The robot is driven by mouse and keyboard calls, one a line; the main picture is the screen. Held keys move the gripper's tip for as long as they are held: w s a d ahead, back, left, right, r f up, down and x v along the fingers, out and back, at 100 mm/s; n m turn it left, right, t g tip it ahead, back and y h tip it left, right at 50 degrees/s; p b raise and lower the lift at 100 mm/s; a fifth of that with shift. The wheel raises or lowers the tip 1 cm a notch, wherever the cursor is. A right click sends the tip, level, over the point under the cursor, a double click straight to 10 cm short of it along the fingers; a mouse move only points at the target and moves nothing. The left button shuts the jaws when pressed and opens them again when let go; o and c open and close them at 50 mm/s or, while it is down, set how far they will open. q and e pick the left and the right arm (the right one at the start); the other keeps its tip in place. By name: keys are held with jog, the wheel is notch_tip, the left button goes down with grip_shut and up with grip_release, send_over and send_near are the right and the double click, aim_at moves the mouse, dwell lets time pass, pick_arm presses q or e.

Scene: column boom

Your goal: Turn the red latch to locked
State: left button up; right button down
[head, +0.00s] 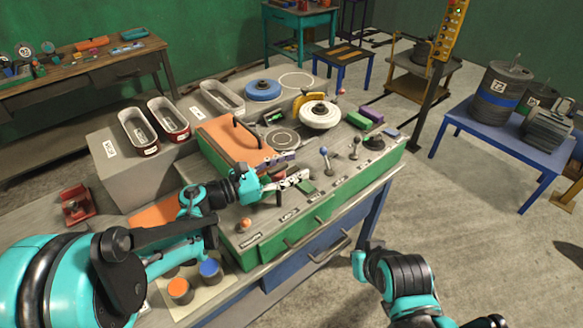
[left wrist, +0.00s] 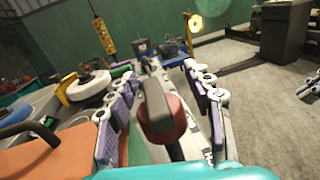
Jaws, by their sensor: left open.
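The red latch (left wrist: 166,126) shows large in the left wrist view, a dark red knob with a grey bar on top. It stands between the two fingers of my left gripper (left wrist: 158,112), with gaps on both sides. In the head view my left gripper (head: 290,168) is open over the green-edged workbench panel, and its fingers mostly hide the latch. I cannot read the latch's position marks. Part of my right arm shows at the lower right of the head view, but its gripper does not.
An orange plate with a dark handle (head: 232,140) lies left of the gripper. Small levers (head: 324,156) stand to its right. A white disc (head: 320,115) and a blue disc (head: 263,90) sit behind. An orange-topped knob (head: 245,224) is in front. Free floor lies to the right.

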pick_arm(q)
grip_shut()
jog(key=shift+t, duration=0.3)
dwell(0.3)
jog(key=n+t+y, duration=0.3)
jog(key=w+n+t+y, duration=0.1)
jog(key=t, duration=0.1)
jog(key=shift+a, duration=0.35)
jog(key=shift+w+a+n+t+y+b, duration=0.2)
jog(key=shift+a+n+t+y, duration=0.45)
jog(key=shift+n+y, duration=2.15)
jog(key=shift+w+a+n+t+y+b, duration=0.15)
jog(key=shift+a+n+t+y, duration=0.45)
jog(key=shift+n+y, duration=2.2)
jog(key=shift+w+a+n+t+y+b, duration=0.2)
jog(key=shift+a+n+y, duration=0.9)
jog(key=shift+y, duration=3.2)
jog(key=shift+s+d+n, duration=0.1)
jog(key=shift+d+n, duration=0.05)
jog(key=shift+n, duration=0.15)
